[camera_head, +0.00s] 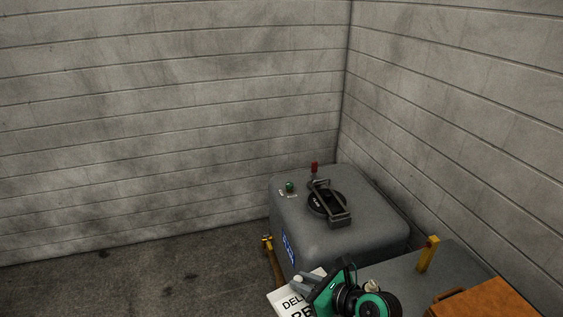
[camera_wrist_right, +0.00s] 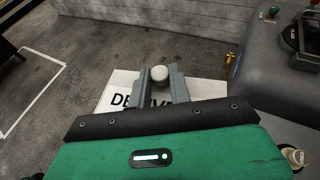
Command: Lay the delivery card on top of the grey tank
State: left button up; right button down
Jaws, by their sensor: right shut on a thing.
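The grey tank (camera_head: 320,230) stands in the corner of the room, with a black cap and a metal latch on its top. It also shows at the right of the right wrist view (camera_wrist_right: 262,62). My right gripper (camera_head: 306,285) is at the bottom of the head view, in front of the tank. In the right wrist view the card (camera_wrist_right: 120,83) lies beyond and below my fingers (camera_wrist_right: 160,78), around a pale round knob. My left gripper is not in view.
A grey surface (camera_head: 390,275) right of the gripper carries a yellow upright piece (camera_head: 428,253) and an orange-brown case (camera_head: 485,300). A small green knob (camera_head: 290,187) and a red-tipped lever (camera_head: 314,168) rise from the tank top. Floor to the left is clear.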

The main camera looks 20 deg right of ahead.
aim_at(359, 188)
jog(key=i, duration=2.8)
jog(key=i+z, duration=0.15)
jog(key=z, duration=0.25)
jog(key=i+j+z, duration=0.1)
jog(key=z, duration=0.25)
jog(key=i+j+z, duration=0.1)
jog(key=z, duration=0.3)
jog(key=i+z, duration=0.1)
jog(key=z, duration=0.25)
jog(key=i+l+u, duration=0.15)
